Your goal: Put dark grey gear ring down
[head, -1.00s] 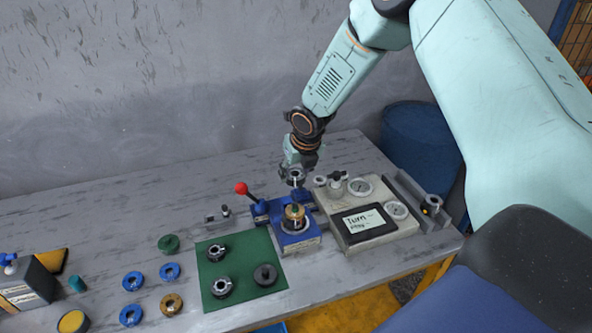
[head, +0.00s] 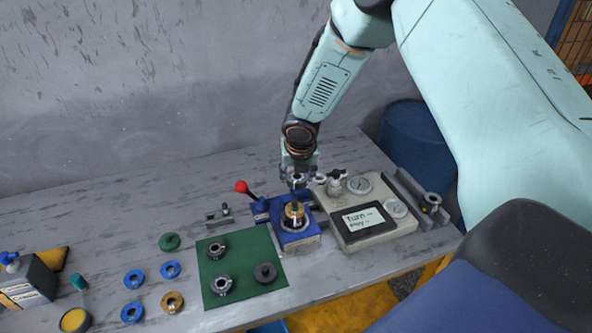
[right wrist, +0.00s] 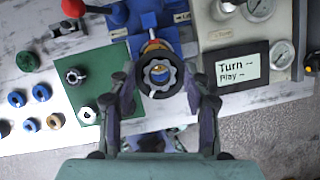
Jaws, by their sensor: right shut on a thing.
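My right gripper (head: 299,178) hangs over the blue fixture (head: 300,238) on the bench. In the right wrist view my right gripper (right wrist: 159,82) is shut on the dark grey gear ring (right wrist: 142,84), a dark ring with a lighter toothed inside. The ring lines up roughly over the brass-coloured post (head: 294,212) of the fixture. In the head view the ring is small and partly hidden by the fingers, apparently above the post. My left gripper is not in view.
A green mat (head: 237,248) left of the fixture holds two grey gears (head: 217,251) and a dark disc (head: 265,273). Blue rings (head: 170,269) lie farther left. A red-knobbed lever (head: 241,187) stands behind left. A gauge panel (head: 372,235) stands close on the right.

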